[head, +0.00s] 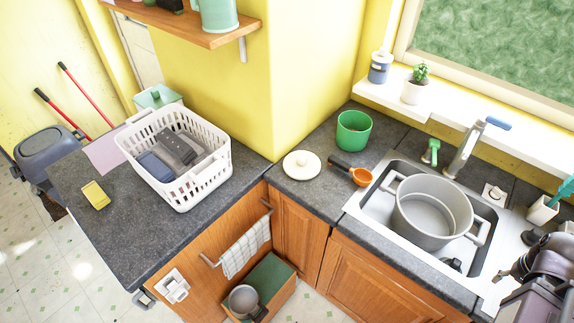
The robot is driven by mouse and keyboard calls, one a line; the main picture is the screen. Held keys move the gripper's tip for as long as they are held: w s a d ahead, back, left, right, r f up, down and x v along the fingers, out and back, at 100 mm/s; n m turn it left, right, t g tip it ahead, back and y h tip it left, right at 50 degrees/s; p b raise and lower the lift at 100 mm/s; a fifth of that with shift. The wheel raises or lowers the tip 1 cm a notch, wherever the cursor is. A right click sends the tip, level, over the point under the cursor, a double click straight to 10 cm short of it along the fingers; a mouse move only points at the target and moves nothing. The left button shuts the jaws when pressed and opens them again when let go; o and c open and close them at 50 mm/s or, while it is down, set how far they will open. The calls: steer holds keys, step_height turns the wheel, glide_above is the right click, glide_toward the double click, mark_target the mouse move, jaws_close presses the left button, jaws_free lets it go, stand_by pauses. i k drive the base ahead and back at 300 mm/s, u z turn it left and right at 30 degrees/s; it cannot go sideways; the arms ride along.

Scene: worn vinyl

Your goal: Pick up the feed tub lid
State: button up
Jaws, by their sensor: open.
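A round cream lid with a small knob (301,164) lies flat on the dark counter near the inner corner, in the head view. It is beside an open green tub (353,132), which stands upright behind it to the right. My gripper (511,270) is at the lower right edge, over the right side of the sink and well away from the lid. It is open, and I see nothing held in it. Its fingers are small and partly hidden by my own arm.
An orange scoop with a dark handle (361,177) lies right of the lid. A big grey pot (432,224) stands in the sink, below the tap (466,150). A white basket (208,182) holds dark items on the left counter, near a yellow sponge (95,195).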

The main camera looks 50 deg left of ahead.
mark_target(300, 164)
steer(key=z, duration=0.9)
steer(key=k, duration=0.1)
steer(key=u, duration=2.75)
steer(key=k, duration=0.95)
steer(key=z, duration=0.15)
steer(key=i, duration=0.8)
